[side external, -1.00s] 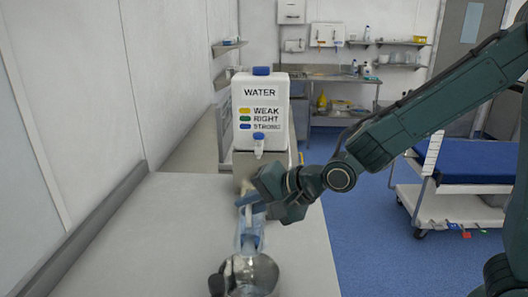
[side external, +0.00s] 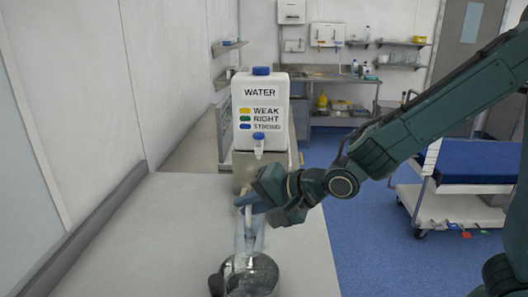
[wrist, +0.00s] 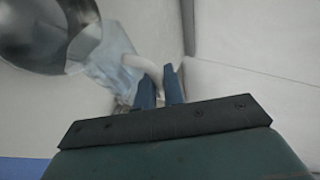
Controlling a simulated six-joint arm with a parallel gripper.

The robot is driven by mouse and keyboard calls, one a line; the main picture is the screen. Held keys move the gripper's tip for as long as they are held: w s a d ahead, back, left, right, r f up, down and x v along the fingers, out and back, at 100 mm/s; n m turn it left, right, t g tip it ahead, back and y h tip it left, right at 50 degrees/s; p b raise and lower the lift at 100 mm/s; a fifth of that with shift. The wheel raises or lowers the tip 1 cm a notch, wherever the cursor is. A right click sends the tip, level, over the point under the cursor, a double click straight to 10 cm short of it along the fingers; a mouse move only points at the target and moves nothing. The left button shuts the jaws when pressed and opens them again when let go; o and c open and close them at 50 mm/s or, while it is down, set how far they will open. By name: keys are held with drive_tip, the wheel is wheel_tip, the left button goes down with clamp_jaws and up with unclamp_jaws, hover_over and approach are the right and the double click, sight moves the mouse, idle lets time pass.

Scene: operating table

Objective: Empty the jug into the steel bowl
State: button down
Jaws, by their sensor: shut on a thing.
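A clear jug (side external: 243,238) with a pale handle (wrist: 140,66) is tipped, its mouth end at the steel bowl (side external: 250,276). My gripper (side external: 246,205) is shut on the handle, on the far side of the bowl. In the wrist view, my blue fingers (wrist: 160,88) close around the handle, and the clear jug body (wrist: 112,60) overlaps the dark, shiny bowl (wrist: 30,35). I cannot tell how much liquid is in the jug or the bowl, or whether the two touch.
A white water container (side external: 262,100) with a blue cap and tap stands on a steel stand behind my gripper. A dark object (side external: 216,284) sits left of the bowl. The pale counter (side external: 120,240) is clear to the left, with a wall beyond. A trolley (side external: 450,208) stands at right.

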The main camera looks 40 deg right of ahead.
drive_tip(key=shift+s+a+r+n+t, duration=0.2)
drive_tip(key=shift+s+a+n+t, duration=0.1)
drive_tip(key=shift+s, duration=0.05)
idle(0.6)
drive_tip(key=shift+w, duration=0.1)
drive_tip(key=shift+w+d+f, duration=0.15)
drive_tip(key=shift+w+d, duration=0.15)
drive_tip(key=shift+d, duration=0.1)
drive_tip(key=shift+w+d+f+m+g+y, duration=0.35)
drive_tip(key=shift+w+f+m+g, duration=0.1)
drive_tip(key=shift+m+g, duration=0.3)
drive_tip(key=shift+d, duration=0.1)
